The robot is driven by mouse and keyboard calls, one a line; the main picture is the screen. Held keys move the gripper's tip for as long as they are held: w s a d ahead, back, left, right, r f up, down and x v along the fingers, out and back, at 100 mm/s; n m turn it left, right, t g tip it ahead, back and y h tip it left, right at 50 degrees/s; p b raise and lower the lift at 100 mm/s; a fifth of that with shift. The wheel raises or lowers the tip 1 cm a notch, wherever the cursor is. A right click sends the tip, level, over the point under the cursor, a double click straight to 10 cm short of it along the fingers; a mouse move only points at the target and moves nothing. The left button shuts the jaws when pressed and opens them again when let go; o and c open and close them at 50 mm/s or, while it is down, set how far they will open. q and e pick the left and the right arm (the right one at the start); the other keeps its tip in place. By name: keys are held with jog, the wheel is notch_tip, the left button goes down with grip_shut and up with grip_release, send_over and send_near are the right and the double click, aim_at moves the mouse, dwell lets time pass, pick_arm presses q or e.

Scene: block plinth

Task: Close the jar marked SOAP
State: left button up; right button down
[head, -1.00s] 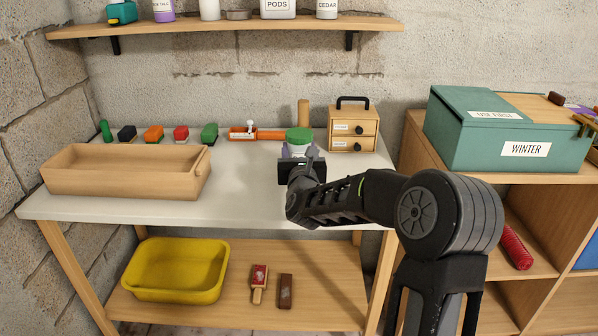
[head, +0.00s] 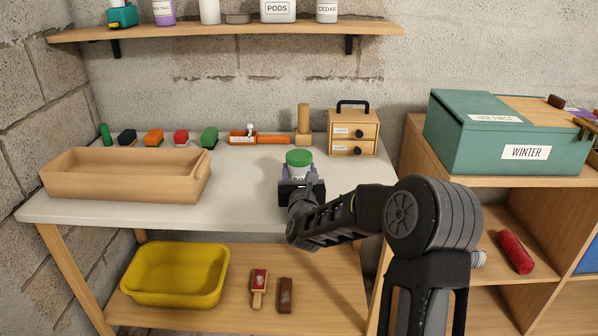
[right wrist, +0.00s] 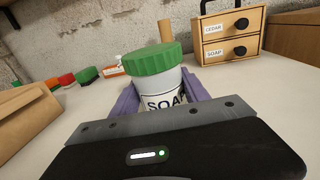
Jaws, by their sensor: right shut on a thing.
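The white jar (right wrist: 160,87) has a dark-lettered label reading "SOA", its last letter hidden by a purple finger. A ridged green lid (right wrist: 152,59) sits on top of it; I cannot tell if it is fully tightened. In the head view the same lid (head: 299,157) shows above the front middle of the white tabletop. My right gripper (head: 298,172) is shut on the jar, with a purple finger on each side of its body, below the lid. The jar's base is hidden, so I cannot tell whether it touches the table. My left gripper is not in view.
A wooden trough (head: 122,186) is at left. Several brushes (head: 181,138) line the back. A teal WINTER box (head: 480,142) is at right. Tabletop between trough and jar is clear.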

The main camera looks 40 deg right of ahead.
jog(key=shift+f, duration=0.1)
jog(key=c, duration=0.6)
grip_release()
jog(key=shift+o, duration=0.2)
jog(key=shift+r, duration=0.25)
jog(key=shift+s+a+f, duration=0.1)
jog(key=shift+s+a, duration=0.1)
jog(key=shift+s, duration=0.1)
jog(key=v, duration=1.1)
jog(key=shift+s+a+b, duration=0.1)
jog(key=shift+s+b, duration=0.1)
jog(key=shift+b, duration=0.15)
jog(key=shift+f, duration=0.1)
